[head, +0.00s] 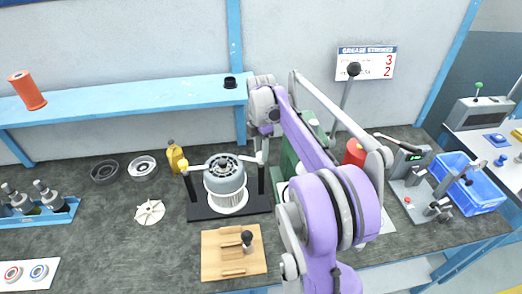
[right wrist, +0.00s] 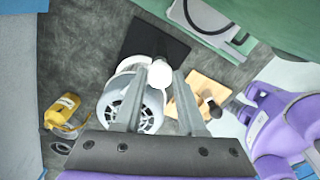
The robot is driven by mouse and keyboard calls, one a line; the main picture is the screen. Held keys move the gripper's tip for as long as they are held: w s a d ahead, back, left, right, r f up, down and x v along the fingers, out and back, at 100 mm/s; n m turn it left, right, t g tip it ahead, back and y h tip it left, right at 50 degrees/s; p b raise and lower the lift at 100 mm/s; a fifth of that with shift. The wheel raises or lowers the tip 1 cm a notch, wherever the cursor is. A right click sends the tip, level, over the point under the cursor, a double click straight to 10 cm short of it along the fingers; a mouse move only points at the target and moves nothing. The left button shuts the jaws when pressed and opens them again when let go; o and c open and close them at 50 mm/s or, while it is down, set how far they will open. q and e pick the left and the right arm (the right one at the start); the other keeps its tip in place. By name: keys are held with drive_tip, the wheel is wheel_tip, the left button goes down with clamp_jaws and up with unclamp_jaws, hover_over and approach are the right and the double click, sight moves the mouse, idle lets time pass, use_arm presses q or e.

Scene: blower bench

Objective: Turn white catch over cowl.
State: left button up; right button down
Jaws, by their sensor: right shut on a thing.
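The blower (head: 225,178) stands on a black base (head: 200,212) between two dark posts, with a grey cowl on top and a white ribbed lower part. A pale catch arm (head: 197,167) reaches from the left post to the cowl's edge. The white catch (head: 247,158) is at the cowl's right side by the right post. My right gripper (head: 262,150) comes down from above there and is shut on the white catch. In the right wrist view the catch's white end (right wrist: 178,92) shows between the fingers, with the cowl (right wrist: 135,105) just left. My left gripper is out of view.
A wooden block with a black knob (head: 232,255) lies in front of the blower. A yellow bottle (head: 176,158), a white fan wheel (head: 150,212) and rings lie to the left. A green machine and a red can (head: 355,152) stand right, partly behind my arm.

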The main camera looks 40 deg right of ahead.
drive_tip(key=shift+n, duration=2.2)
drive_tip(key=shift+c, duration=2.4)
unclamp_jaws()
wheel_tip(320, 180, up, 11)
drive_tip(key=shift+p, duration=0.45)
